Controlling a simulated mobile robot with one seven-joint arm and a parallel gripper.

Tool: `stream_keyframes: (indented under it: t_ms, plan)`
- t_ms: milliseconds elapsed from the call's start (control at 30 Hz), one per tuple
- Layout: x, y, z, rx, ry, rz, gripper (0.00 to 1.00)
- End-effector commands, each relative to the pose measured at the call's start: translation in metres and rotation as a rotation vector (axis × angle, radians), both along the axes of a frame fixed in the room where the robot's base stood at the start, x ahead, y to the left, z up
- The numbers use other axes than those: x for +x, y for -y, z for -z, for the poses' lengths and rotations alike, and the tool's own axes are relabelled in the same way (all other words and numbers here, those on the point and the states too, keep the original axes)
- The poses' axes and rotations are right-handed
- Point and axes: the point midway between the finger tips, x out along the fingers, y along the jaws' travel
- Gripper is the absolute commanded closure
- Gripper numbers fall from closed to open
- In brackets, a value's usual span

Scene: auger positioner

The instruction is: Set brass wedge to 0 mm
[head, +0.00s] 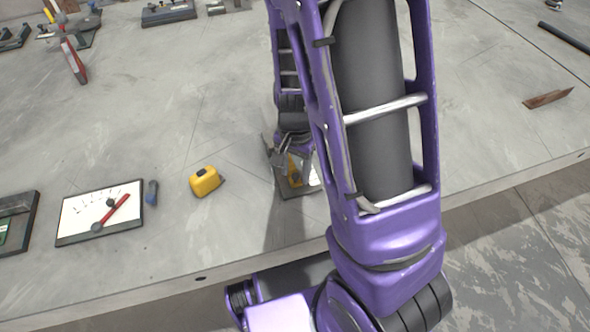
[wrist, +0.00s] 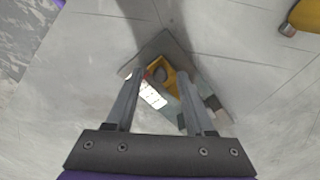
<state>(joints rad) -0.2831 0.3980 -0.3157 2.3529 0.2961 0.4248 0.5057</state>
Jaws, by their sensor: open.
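The brass wedge (wrist: 176,72) is a yellow-gold piece with a dark round part beside it, on a dark grey base plate (wrist: 157,46) on the table. A white scale (wrist: 152,95) with marks lies near it; its reading is too small to tell. In the head view the wedge (head: 293,171) is partly hidden behind my purple arm. My gripper (wrist: 160,80) is open, its two fingers spread to either side of the wedge as seen from the wrist. I cannot tell whether they are above it or level with it.
A yellow tape measure (head: 205,181) lies left of the plate. A rusty brown piece (head: 548,98) lies far right. The table's front edge is close.

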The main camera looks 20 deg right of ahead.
Motion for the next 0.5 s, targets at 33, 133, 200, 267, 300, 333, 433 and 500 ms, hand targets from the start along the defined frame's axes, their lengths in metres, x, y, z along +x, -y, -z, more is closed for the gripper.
stream_keyframes:
  t_ms: [33,133,200,267,300,333,433,500]
  plan:
    - [-0.0001,0.0000,0.0007,0.000,0.000,0.000,0.46]
    - [-0.0001,0.0001,0.0004,0.000,0.000,0.000,0.46]
    - [-0.0001,0.0000,0.0004,0.000,0.000,0.000,0.46]
    - [0.0000,0.0000,0.0003,0.000,0.000,0.000,0.53]
    - [0.0000,0.0000,0.0003,0.000,0.000,0.000,0.61]
    - [0.0000,0.0000,0.0003,0.000,0.000,0.000,0.66]
    - [0.0000,0.0000,0.0002,0.000,0.000,-0.001,0.84]
    - [0.0000,0.0000,0.0002,0.000,0.000,-0.001,0.97]
